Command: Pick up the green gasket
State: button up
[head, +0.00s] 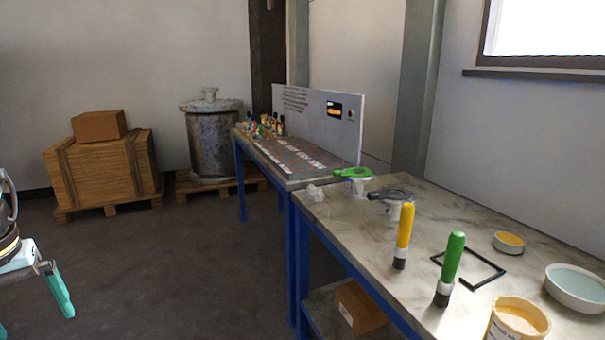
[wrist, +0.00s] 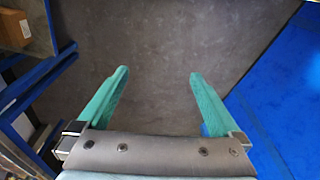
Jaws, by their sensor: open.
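In the head view part of my gripper (head: 58,290) shows at the lower left edge, far from the green gasket and away from the table. The gasket does not show in the wrist view.
The near table (head: 350,228) also holds a yellow-handled tool (head: 404,228), a green-handled tool (head: 452,260), a black square frame (head: 480,282), dishes and a yellow tub (head: 518,318). Open floor (head: 170,270) lies left of the table.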

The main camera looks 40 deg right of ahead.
aim_at(337, 173)
jog(key=i+l+z, duration=0.15)
jog(key=z, duration=0.65)
jog(key=i+l+z, duration=0.1)
jog(key=i+z, duration=0.2)
jog(key=i, duration=0.2)
jog(key=i+z, duration=0.3)
jog(key=i, duration=0.2)
jog(key=i+j, duration=0.1)
jog(key=i, duration=0.4)
